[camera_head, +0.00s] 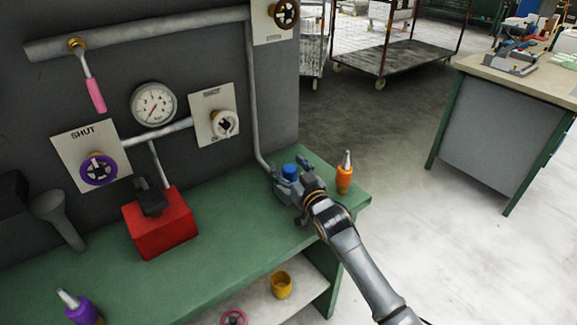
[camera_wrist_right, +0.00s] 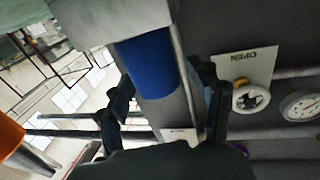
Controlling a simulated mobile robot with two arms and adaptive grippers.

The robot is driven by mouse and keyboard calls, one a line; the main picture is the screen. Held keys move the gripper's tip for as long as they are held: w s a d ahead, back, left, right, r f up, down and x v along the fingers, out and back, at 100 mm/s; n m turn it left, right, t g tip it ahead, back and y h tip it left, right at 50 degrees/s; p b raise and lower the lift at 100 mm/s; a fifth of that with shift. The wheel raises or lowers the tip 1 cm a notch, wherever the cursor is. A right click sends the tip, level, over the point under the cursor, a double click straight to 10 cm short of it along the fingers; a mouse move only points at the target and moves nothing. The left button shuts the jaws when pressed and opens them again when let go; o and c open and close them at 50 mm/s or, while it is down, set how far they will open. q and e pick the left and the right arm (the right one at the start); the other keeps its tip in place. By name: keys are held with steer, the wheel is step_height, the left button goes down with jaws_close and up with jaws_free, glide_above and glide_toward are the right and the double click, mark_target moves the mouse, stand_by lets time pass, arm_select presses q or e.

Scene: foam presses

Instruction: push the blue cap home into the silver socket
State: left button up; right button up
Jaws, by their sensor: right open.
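The blue cap (camera_head: 290,171) stands upright near the right end of the green bench. In the right wrist view the cap (camera_wrist_right: 150,66) is a plain blue cylinder, and the silver socket (camera_wrist_right: 112,18) is at its lower end, at the picture's top. Much of the cap shows outside the socket; its depth inside is hidden. My right gripper (camera_head: 298,183) is at the cap. In the wrist view its dark fingers (camera_wrist_right: 166,100) are apart, one on each side of the cap's free end. I cannot tell whether they touch it. My left gripper is not in view.
An orange bottle (camera_head: 344,174) with a pale tip stands close right of my gripper. A grey pipe (camera_head: 254,100) runs down the panel behind the cap. A red box (camera_head: 160,224) with a black top stands left on the bench (camera_head: 236,233). Bench space between is clear.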

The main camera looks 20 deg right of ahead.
steer(key=shift+s+f, duration=0.25)
steer(key=shift+f, duration=0.15)
steer(key=s, duration=0.3)
steer(key=s+d, duration=0.1)
steer(key=s, duration=0.6)
steer(key=shift+d+r, duration=0.2)
steer(key=shift+d, duration=0.15)
steer(key=shift+s+r, duration=0.15)
steer(key=shift+s, duration=0.55)
